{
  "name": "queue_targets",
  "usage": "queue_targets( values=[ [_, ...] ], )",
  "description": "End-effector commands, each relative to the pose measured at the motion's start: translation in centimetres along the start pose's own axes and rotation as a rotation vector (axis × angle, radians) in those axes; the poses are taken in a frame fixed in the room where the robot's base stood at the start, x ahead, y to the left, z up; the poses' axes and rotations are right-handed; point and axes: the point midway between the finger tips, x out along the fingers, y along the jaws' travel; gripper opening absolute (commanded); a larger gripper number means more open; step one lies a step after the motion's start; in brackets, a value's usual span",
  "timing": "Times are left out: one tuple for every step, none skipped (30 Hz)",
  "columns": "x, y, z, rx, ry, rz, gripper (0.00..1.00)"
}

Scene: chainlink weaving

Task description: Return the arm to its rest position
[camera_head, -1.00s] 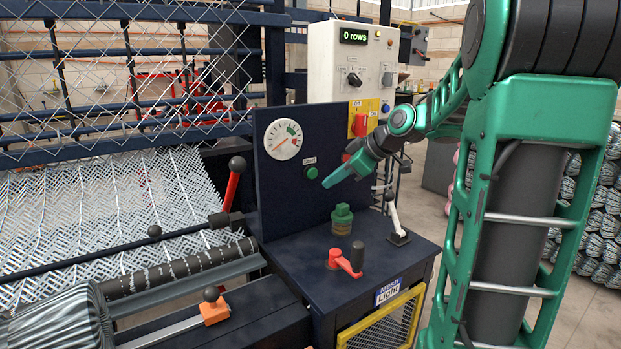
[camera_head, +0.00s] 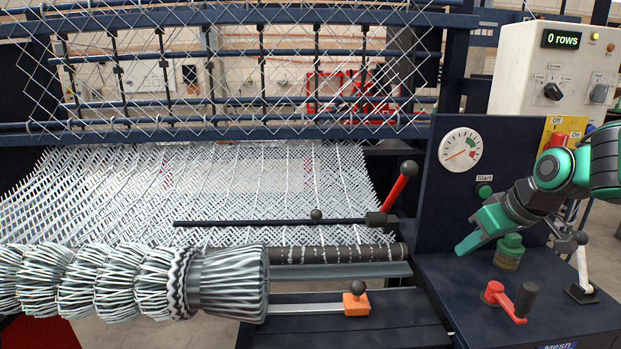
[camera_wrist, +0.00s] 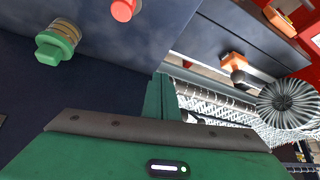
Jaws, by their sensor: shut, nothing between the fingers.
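My gripper (camera_head: 467,243) is green, shut and empty. In the head view it hangs above the dark control bench, pointing down and left, just left of the green knob (camera_head: 510,247) on its brass base. It appears apart from the knob. In the wrist view the shut fingers (camera_wrist: 160,95) point away over the bench, with the green knob (camera_wrist: 55,45) at upper left and part of the red crank (camera_wrist: 122,10) at the top. My forearm reaches in from the right edge of the head view.
A gauge (camera_head: 460,150) and green Start button (camera_head: 484,190) sit on the upright panel. Close by are the red crank (camera_head: 512,300), a white-handled lever (camera_head: 582,265), a red lever (camera_head: 400,185) and an orange slider (camera_head: 356,304). Wire mesh (camera_head: 230,185) and wire coils (camera_head: 130,280) lie left.

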Motion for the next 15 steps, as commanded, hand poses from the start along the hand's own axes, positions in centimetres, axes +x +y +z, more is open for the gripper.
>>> queue_targets(
  values=[
    [0.1, -1.7, 0.9, 0.026, -0.024, 0.005, 0.0],
    [0.2, -2.3, 1.6, 0.047, -0.039, 0.012, 0.0],
    [0.3, -3.0, 2.3, 0.072, -0.056, 0.022, 0.0],
    [0.3, -3.4, 2.8, 0.089, -0.067, 0.029, 0.0],
    [0.3, -3.8, 3.4, 0.105, -0.078, 0.036, 0.0],
    [0.3, -4.3, 3.9, 0.124, -0.09, 0.045, 0.0],
    [0.3, -4.6, 4.4, 0.137, -0.098, 0.051, 0.0],
    [0.3, -4.9, 4.8, 0.149, -0.106, 0.058, 0.0],
    [0.3, -5.3, 5.3, 0.165, -0.115, 0.067, 0.0],
    [0.3, -5.5, 5.7, 0.175, -0.121, 0.073, 0.0],
    [0.3, -5.8, 6.1, 0.187, -0.128, 0.08, 0.0],
    [0.2, -6.0, 6.6, 0.2, -0.135, 0.088, 0.0],
    [0.2, -6.2, 7.0, 0.21, -0.141, 0.095, 0.0],
    [0.2, -6.4, 7.3, 0.219, -0.146, 0.1, 0.0],
    [0.1, -6.6, 7.8, 0.232, -0.152, 0.109, 0.0]
  ],
)
